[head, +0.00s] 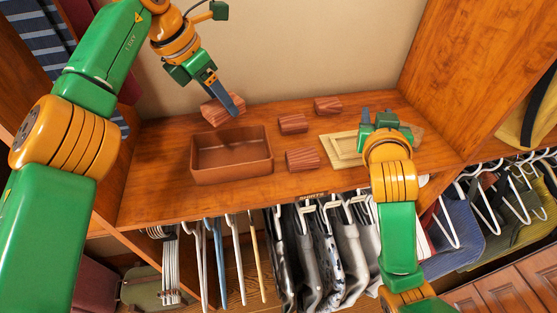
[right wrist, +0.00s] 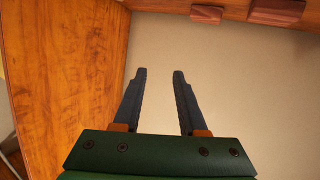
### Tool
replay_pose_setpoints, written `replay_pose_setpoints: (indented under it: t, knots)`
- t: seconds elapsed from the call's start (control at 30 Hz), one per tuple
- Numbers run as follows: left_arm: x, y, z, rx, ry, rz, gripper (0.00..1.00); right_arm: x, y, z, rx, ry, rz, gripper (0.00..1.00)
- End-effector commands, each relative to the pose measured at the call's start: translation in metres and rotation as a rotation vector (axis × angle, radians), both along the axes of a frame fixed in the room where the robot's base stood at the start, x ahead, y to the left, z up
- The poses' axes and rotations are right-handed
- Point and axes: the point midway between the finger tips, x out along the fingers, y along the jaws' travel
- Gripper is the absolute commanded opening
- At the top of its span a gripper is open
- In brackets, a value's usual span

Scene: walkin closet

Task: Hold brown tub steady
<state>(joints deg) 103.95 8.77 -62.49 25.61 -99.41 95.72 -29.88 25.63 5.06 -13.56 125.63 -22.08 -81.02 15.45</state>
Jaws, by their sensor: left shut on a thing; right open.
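The brown tub (head: 232,178) is an open rectangular box. It stands upright on the wooden shelf, left of the middle in the head view, and its inside looks empty. My left gripper (head: 226,108) is shut on a reddish-brown wooden block (head: 216,112), just above the tub's back rim. My right gripper (head: 376,116) is over the right part of the shelf, well apart from the tub. In the right wrist view its two fingers (right wrist: 158,75) are apart with nothing between them.
More reddish-brown blocks lie on the shelf right of the tub: one at the back (head: 327,105), one in the middle (head: 292,123), one nearer the front (head: 302,159). A pale wooden tray (head: 340,147) lies by my right arm. Clothes on hangers (head: 340,240) hang below the shelf.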

Motion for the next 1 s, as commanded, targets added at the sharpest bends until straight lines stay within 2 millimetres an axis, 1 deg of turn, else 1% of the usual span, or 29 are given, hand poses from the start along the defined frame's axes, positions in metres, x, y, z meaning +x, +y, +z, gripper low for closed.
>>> replay_pose_setpoints:
  t: [0.03,0.07,0.1,0.2,0.3,0.4,0.47,0.5,0.57,0.8,0.9,1.0]
  knots:
    - [0.0,0.0,0.0,0.0,0.0,0.0,0.09,-0.005,0.036,-0.017,0.012,0.032,0.08,0.41]
    - [0.0,0.0,0.0,0.0,0.0,0.0,0.09,-0.009,0.058,-0.025,0.02,0.049,0.127,0.41]
    - [0.0,0.0,0.0,0.0,0.0,0.0,0.09,-0.016,0.084,-0.034,0.03,0.066,0.185,0.41]
    - [0.0,0.0,0.0,0.0,0.0,0.0,0.09,-0.036,0.139,-0.05,0.063,0.102,0.308,0.41]
    - [0.0,0.0,0.0,0.0,0.0,0.0,0.09,-0.053,0.175,-0.058,0.089,0.121,0.389,0.41]
    - [0.0,0.0,0.0,0.0,0.0,0.0,0.09,-0.062,0.193,-0.061,0.103,0.13,0.432,0.41]
    - [0.0,0.0,0.0,0.0,0.0,0.0,0.09,-0.061,0.198,-0.063,0.104,0.133,0.44,0.41]
    - [0.0,0.0,0.0,0.0,0.0,0.0,0.09,-0.057,0.199,-0.065,0.104,0.132,0.443,0.41]
    - [0.0,0.0,0.0,0.0,0.0,0.0,0.09,-0.047,0.201,-0.069,0.102,0.134,0.442,0.41]
    - [0.0,0.0,0.0,0.0,0.0,0.0,0.09,0.009,0.211,-0.093,0.101,0.134,0.439,0.41]
    - [0.0,0.0,0.0,0.0,0.0,0.0,0.09,0.027,0.215,-0.1,0.102,0.133,0.44,0.41]
    - [0.0,0.0,0.0,0.0,0.0,0.0,0.09,0.037,0.217,-0.105,0.104,0.133,0.441,0.41]
